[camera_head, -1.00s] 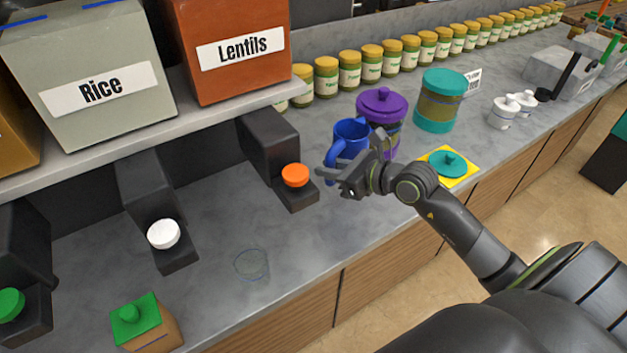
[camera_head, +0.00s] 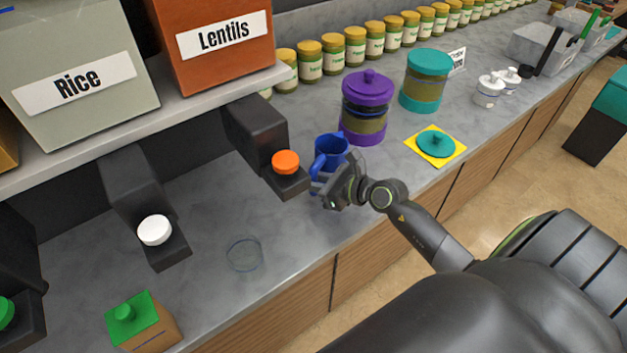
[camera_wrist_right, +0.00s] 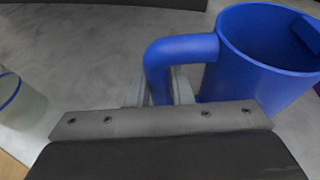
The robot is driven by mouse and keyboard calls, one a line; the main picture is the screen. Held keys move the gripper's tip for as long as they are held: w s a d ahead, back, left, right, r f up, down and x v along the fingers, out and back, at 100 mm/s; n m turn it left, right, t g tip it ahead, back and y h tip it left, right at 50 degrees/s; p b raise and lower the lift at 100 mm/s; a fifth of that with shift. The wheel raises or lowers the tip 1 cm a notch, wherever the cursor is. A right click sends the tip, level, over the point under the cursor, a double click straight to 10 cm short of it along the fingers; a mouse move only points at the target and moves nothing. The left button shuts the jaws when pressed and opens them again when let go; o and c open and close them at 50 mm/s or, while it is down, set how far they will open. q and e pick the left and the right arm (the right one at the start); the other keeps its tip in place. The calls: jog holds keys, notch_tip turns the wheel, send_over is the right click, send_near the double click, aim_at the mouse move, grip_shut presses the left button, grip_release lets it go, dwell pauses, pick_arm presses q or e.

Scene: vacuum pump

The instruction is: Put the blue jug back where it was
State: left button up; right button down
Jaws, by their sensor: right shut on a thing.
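The blue jug (camera_head: 331,150) is upright at the counter's middle, just right of the dispenser with the orange knob (camera_head: 286,161). In the right wrist view the jug (camera_wrist_right: 262,55) stands at the upper right, its handle toward me. My right gripper (camera_head: 326,186) is shut on the jug's handle; its fingers (camera_wrist_right: 158,90) lie on both sides of the handle in the wrist view. The gripper hides the jug's lower part in the head view, so I cannot tell whether it touches the counter. My left gripper is not in view.
A purple-lidded canister (camera_head: 366,108) stands behind the jug, with a teal-topped canister (camera_head: 425,80) farther right. A teal lid (camera_head: 436,143) lies on a yellow square. A clear glass (camera_head: 244,254) stands on the counter at left, near a green-topped box (camera_head: 142,318).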

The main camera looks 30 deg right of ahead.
jog(key=shift+w, duration=0.1)
jog(key=c, duration=1.3)
grip_release()
jog(key=shift+f, duration=0.1)
jog(key=b+v, duration=0.1)
jog(key=v, duration=1.1)
